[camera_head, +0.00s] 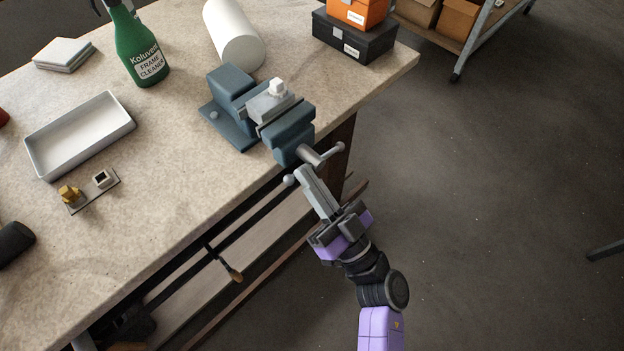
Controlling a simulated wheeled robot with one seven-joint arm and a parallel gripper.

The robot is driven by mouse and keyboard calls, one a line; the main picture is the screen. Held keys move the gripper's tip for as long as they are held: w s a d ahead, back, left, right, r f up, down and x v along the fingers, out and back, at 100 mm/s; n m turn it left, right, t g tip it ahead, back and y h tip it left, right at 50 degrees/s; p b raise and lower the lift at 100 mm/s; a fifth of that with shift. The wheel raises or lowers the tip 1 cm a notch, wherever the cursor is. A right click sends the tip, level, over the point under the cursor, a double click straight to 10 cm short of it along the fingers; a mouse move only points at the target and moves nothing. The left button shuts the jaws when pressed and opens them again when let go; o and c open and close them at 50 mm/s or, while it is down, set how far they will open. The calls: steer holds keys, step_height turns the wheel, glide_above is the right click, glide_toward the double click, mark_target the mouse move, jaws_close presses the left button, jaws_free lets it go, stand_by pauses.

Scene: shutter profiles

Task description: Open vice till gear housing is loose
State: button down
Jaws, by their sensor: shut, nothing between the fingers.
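The blue-grey vice (233,90) sits at the right front edge of the workbench. The grey gear housing (268,106), with a small white block on top, sits between the vice jaws; I cannot see a clear gap on either side of it. The vice's screw and handle bar (322,156) stick out past the bench edge, with a ball at each end of the bar. My gripper (303,172) is shut and holds nothing. Its fingertips are close to the bar near its lower left ball; I cannot tell whether they touch.
The bench (190,190) also holds a grey tray (60,160), a green spray bottle (140,45), a white roll (235,40), a black box (350,42), and a small plate with a brass fitting (69,194). Floor right of the bench is open.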

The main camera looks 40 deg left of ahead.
steer(key=shift+w+f+n+g+h+b, duration=0.15)
steer(key=shift+f+n+g+h+b, duration=0.55)
steer(key=shift+n+g+b, duration=1.85)
steer(key=shift+w+f+n+g+h+b, duration=0.35)
steer(key=shift+f+n+g+b, duration=0.85)
steer(key=shift+n, duration=2.7)
steer(key=shift+f+n+g+h+b, duration=0.6)
steer(key=shift+n+g+b, duration=0.65)
steer(key=shift+n+g, duration=1.5)
steer(key=shift+n+t, duration=0.6)
steer(key=shift+n, duration=0.1)
steer(key=shift+a+r, duration=0.1)
steer(key=shift+r, duration=0.1)
